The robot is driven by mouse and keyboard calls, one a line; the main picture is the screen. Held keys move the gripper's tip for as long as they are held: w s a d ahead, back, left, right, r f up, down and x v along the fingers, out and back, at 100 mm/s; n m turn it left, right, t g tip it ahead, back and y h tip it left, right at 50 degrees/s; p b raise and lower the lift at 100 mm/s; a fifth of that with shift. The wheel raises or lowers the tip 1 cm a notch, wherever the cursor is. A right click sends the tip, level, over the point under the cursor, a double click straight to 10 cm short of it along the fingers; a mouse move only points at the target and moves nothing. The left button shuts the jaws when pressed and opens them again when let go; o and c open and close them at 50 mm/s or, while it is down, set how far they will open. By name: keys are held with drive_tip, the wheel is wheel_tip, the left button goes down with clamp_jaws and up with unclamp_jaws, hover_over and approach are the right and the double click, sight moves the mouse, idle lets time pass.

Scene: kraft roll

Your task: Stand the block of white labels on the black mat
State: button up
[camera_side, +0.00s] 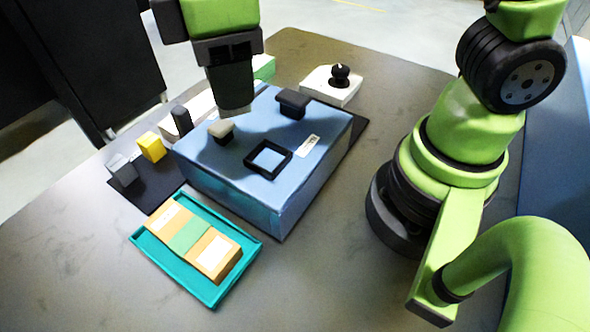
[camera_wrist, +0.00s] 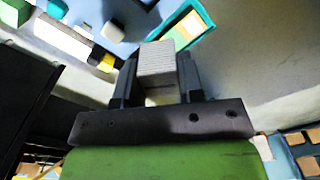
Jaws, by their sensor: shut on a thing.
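My gripper (camera_side: 236,104) points down above the blue box in the side view. In the wrist view my gripper (camera_wrist: 156,82) is shut on a pale block with fine lines across it, the block of white labels (camera_wrist: 156,58). In the side view the fingers mostly hide the block; only a pale edge shows at their tips. The black mat (camera_side: 150,195) lies flat at the left of the blue box, beyond the teal tray. A grey block (camera_side: 122,170) and a yellow block (camera_side: 152,146) stand at its far edge.
The blue box (camera_side: 225,180) bears a cream-topped dark piece (camera_side: 222,132), a dark knob (camera_side: 292,103) and a black square frame (camera_side: 268,158). The teal tray (camera_side: 145,240) holds cardboard-coloured and green pieces. A dark upright block (camera_side: 181,120) stands left of the box. The front table is clear.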

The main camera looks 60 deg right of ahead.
drive_tip(key=s+a+n, duration=0.7)
hover_over(263, 270)
wheel_tip(263, 270, down, 17)
drive_tip(key=shift+r, duration=0.1)
drive_tip(key=shift+f, duration=2.3)
